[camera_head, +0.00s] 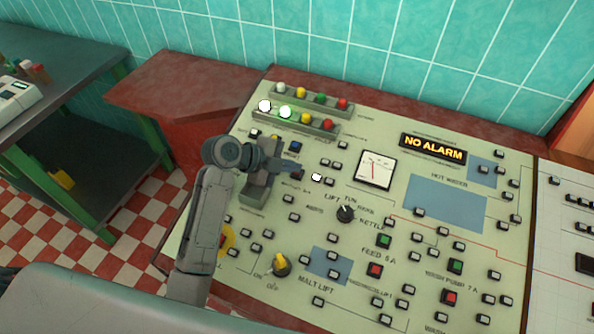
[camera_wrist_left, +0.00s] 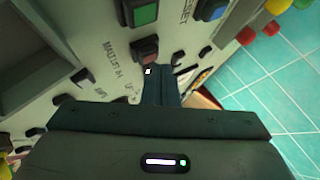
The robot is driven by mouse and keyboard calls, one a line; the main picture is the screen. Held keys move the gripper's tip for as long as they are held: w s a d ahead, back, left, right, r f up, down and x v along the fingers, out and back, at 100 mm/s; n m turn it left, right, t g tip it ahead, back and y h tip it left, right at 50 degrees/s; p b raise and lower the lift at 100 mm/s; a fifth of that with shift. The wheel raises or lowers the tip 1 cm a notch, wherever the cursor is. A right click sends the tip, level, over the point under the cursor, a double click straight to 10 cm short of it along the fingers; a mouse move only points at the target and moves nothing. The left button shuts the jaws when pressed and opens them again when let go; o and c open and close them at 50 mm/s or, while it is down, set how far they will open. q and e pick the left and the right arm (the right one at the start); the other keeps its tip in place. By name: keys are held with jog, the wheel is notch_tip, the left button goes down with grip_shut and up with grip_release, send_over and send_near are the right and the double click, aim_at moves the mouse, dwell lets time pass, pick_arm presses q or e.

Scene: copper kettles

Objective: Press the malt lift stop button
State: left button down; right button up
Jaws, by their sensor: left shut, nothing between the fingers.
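A red square button (camera_wrist_left: 145,49) shows in the left wrist view, with a green square button (camera_wrist_left: 141,12) beside it and a partly legible "MALT" label close by. I take the red one for the malt lift stop button. My left gripper (camera_wrist_left: 160,72) is shut and empty, its fingertips at the edge of the red button and covering part of it. I cannot tell whether they touch. In the head view my left gripper (camera_head: 296,172) is low over the upper left of the pale control panel (camera_head: 440,178), and the red button is hidden there. My right gripper is not in view.
Lamp strips (camera_head: 288,117) stand raised behind the gripper. A dial meter (camera_head: 376,168), a black rotary knob (camera_head: 345,213) and a yellow knob (camera_head: 281,264) are nearby. Several small buttons surround the gripper. A lit "NO ALARM" sign (camera_head: 433,147) is at the right.

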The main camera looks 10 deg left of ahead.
pick_arm(q)
jog(key=shift+f+b, duration=0.3)
jog(key=shift+f, duration=0.05)
dwell(0.6)
jog(key=shift+s+r+p, duration=0.1)
jog(key=shift+r+p, duration=0.45)
jog(key=shift+r, duration=0.25)
jog(key=shift+r+p, duration=0.45)
jog(key=shift+r, duration=0.1)
jog(key=r+p, duration=0.1)
jog(key=r, duration=0.1)
jog(key=s+r+p, duration=0.1)
jog(key=shift+a+r+p, duration=0.1)
jog(key=shift+r+p, duration=0.3)
